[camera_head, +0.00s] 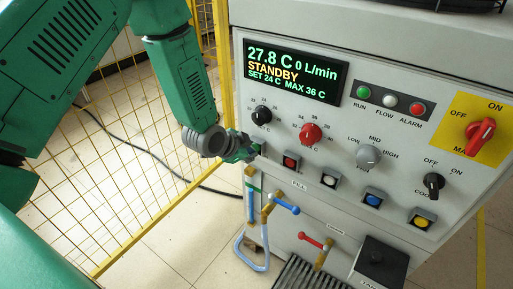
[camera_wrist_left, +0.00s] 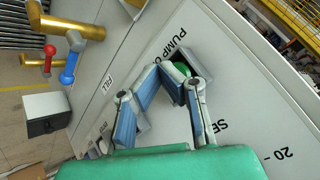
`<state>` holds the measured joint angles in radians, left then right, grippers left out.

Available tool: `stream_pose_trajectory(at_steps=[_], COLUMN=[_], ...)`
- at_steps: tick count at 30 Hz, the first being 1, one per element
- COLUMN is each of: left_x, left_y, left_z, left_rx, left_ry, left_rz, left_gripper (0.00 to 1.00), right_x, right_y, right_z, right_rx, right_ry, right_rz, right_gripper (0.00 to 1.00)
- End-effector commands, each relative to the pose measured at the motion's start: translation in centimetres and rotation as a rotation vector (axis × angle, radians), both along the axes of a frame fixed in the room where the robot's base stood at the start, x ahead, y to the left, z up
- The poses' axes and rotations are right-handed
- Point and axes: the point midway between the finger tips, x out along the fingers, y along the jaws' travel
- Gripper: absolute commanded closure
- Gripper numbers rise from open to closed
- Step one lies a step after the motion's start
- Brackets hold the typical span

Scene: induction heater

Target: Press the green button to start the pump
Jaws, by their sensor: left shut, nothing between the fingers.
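The green button (camera_wrist_left: 182,69) shows in the left wrist view, in a dark square mount below the "PUMP" label. My left gripper (camera_wrist_left: 160,70) is shut and empty. Its fingertips are right beside the green button and partly cover it; I cannot tell whether they touch it. In the head view my left gripper (camera_head: 246,149) is at the left end of the button row and mostly hides the green button. The display (camera_head: 291,71) reads STANDBY, 27.8 C and 0 L/min. My right gripper is not in view.
Red (camera_head: 291,162), white (camera_head: 329,180), blue (camera_head: 373,200) and yellow (camera_head: 421,221) buttons run to the right. Knobs, including a red one (camera_head: 311,134), sit above. Pipes with a blue-handled valve (camera_head: 287,206) are below. A yellow mesh fence (camera_head: 120,170) stands left.

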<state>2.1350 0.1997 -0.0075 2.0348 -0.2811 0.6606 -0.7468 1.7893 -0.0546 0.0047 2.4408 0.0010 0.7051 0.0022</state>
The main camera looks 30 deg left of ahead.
Motion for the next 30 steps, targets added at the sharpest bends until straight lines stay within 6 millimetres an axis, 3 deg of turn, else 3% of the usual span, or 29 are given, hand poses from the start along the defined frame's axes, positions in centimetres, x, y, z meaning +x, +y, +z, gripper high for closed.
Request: stream_pose_trajectory(at_steps=[30], left_x=[1.1], left_y=[0.0], left_z=[0.0], left_rx=[-0.002], left_ry=[-0.003], left_rz=[0.0], left_gripper=[1.0], right_x=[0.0], right_y=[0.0], right_z=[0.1], right_rx=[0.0], right_ry=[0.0], right_rz=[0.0], right_gripper=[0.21])
